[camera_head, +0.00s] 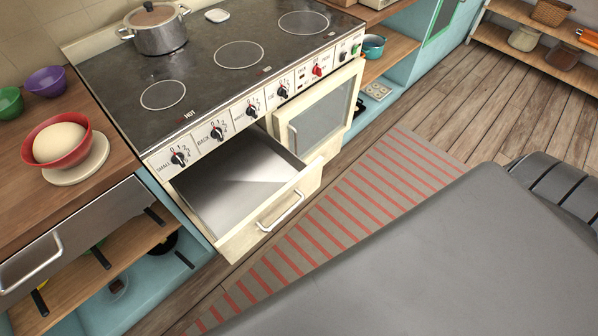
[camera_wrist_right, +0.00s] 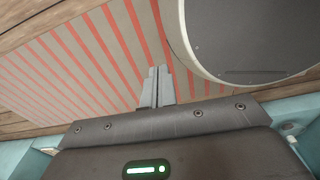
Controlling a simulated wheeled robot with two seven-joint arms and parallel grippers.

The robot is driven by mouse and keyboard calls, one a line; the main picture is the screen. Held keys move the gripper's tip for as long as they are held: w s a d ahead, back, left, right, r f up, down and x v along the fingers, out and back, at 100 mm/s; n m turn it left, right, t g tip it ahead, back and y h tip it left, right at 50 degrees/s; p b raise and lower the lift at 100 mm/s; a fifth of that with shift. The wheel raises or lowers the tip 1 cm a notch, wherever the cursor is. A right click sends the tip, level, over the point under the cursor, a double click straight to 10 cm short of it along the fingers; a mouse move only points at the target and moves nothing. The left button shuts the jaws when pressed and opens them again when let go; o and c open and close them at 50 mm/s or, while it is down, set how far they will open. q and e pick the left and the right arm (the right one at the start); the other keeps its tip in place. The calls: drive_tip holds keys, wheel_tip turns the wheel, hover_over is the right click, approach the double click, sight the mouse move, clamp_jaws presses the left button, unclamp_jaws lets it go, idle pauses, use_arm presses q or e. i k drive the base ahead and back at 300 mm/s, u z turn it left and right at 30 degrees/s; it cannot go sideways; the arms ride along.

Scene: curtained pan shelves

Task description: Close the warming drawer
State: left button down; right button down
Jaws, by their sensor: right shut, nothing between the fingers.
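The warming drawer (camera_head: 270,219) is a cream drawer under the left part of the stove front, with a silver bar handle (camera_head: 281,211). It is pulled out, and its empty metal inside shows in the head view. In the right wrist view my right gripper (camera_wrist_right: 157,72) is shut with nothing in it, above the striped rug and away from the drawer. Neither gripper shows in the head view, and my left gripper is in no view.
The stove (camera_head: 206,73) carries a lidded pot (camera_head: 160,33). A cream oven door (camera_head: 322,114) is right of the drawer. A red-striped rug (camera_head: 386,176) lies on the wooden floor before it. A counter with a red bowl (camera_head: 82,154) is at left. My grey body fills the lower right.

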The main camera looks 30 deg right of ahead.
sight(242, 189)
drive_tip(key=k, duration=0.6)
drive_tip(key=z, duration=0.45)
drive_tip(key=i, duration=0.55)
drive_tip(key=z, duration=0.05)
drive_tip(key=k, duration=0.5)
drive_tip(key=u, duration=1.4)
drive_tip(key=i, duration=0.85)
drive_tip(key=z, duration=1.7)
